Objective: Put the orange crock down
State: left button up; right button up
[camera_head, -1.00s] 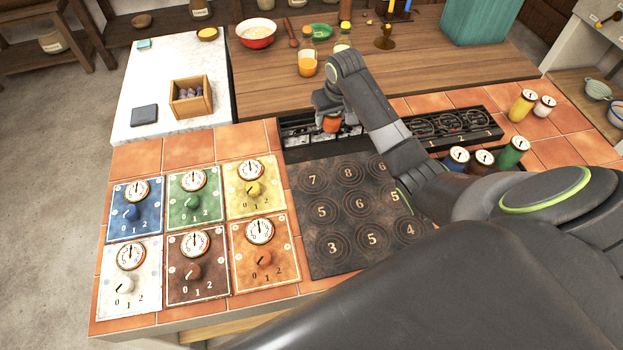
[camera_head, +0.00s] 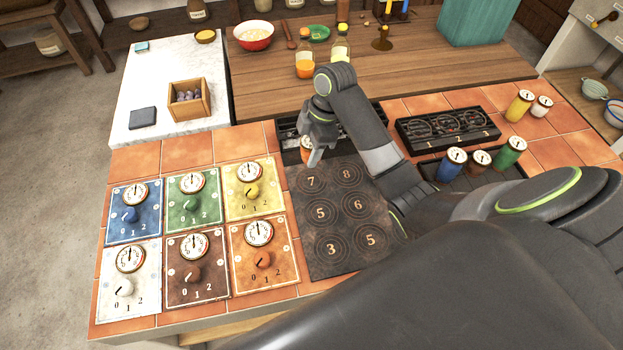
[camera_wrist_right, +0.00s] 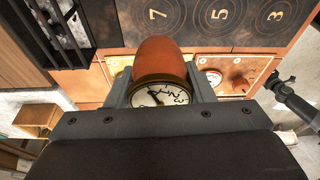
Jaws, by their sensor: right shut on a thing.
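The orange crock (camera_head: 305,146) shows as a small orange patch in the head view, mostly hidden by my gripper. In the right wrist view the orange crock (camera_wrist_right: 160,60) is a rounded orange body with a white dial on its near end. My right gripper (camera_head: 312,154) is shut on it, one finger on each side in the wrist view (camera_wrist_right: 162,92). It holds the crock near the back left corner of the dark numbered hob plate (camera_head: 330,262), by the 7 ring. I cannot tell whether the crock touches anything below.
Several coloured dial panels (camera_head: 193,250) lie left of the hob. A dark rack (camera_head: 290,130) runs behind it, partly hidden by my arm. A black numbered tray (camera_head: 447,132) and blue (camera_head: 451,166), brown and green crocks (camera_head: 509,154) stand to the right.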

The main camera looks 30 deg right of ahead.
notch_tip(320, 180, down, 9)
jog(key=shift+f+p, duration=0.15)
jog(key=shift+p, duration=0.45)
jog(key=shift+f, duration=0.3)
jog(key=shift+f, duration=0.15)
jog(key=o, duration=1.1)
jog(key=shift+o, duration=0.2)
jog(key=b+v, duration=0.1)
jog(key=v, duration=1.1)
jog(key=shift+b, duration=0.4)
